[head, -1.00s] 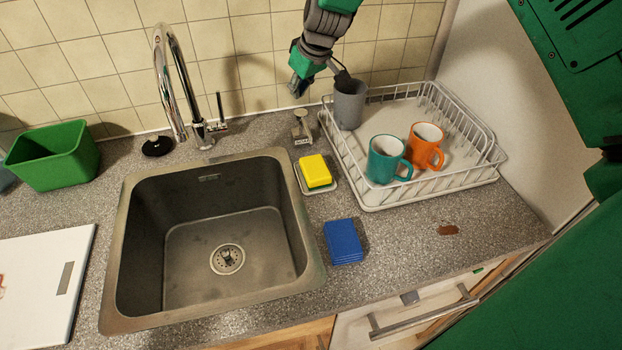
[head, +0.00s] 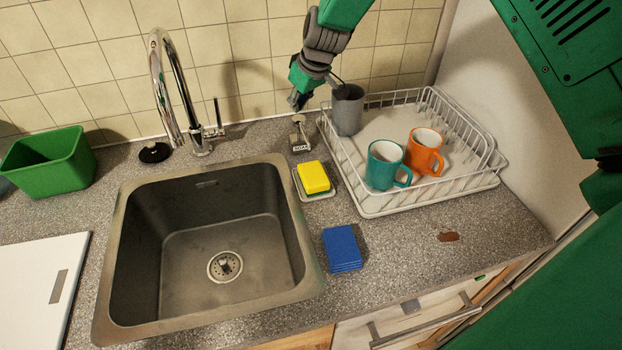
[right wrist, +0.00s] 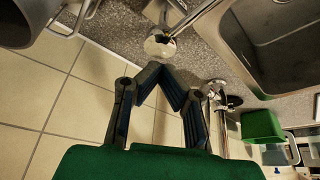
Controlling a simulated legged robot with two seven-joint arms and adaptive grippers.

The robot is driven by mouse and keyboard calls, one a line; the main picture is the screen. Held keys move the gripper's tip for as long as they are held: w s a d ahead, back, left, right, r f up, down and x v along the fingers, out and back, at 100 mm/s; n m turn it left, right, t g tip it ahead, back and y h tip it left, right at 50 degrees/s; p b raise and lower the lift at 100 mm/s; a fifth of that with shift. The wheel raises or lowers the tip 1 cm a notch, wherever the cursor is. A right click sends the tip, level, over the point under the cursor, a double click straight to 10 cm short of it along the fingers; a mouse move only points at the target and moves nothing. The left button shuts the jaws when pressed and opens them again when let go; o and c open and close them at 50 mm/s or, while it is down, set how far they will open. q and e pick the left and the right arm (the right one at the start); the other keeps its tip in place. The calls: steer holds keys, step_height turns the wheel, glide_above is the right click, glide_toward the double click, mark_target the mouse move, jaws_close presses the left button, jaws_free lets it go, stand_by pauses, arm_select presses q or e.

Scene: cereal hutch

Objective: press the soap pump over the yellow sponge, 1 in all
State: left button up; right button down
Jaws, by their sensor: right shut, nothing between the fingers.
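The soap pump (head: 301,142) stands upright behind the sponge, between the sink and the dish rack. The yellow sponge (head: 314,177) lies on a small pale dish (head: 318,199) in front of the pump. My right gripper (head: 296,106) is shut and empty, pointing down just above the pump head; I cannot tell whether it touches. In the right wrist view the closed fingertips (right wrist: 173,76) point toward the round metal pump top (right wrist: 160,44). My left gripper is not in view.
The white dish rack (head: 390,211) holds a grey cup (head: 347,112), a teal mug (head: 383,168) and an orange mug (head: 424,158). The tall chrome faucet (head: 165,90) stands left of the pump. Blue cloths (head: 342,248) lie right of the sink (head: 108,250).

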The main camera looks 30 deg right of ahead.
mark_target(299, 118)
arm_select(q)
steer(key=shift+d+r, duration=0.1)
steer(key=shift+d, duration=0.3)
arm_select(e)
steer(key=shift+d+f, duration=0.15)
steer(key=shift+d, duration=0.3)
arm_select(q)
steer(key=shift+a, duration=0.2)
arm_select(e)
steer(key=shift+a, duration=0.3)
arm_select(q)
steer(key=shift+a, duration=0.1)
arm_select(e)
steer(key=shift+a, duration=0.1)
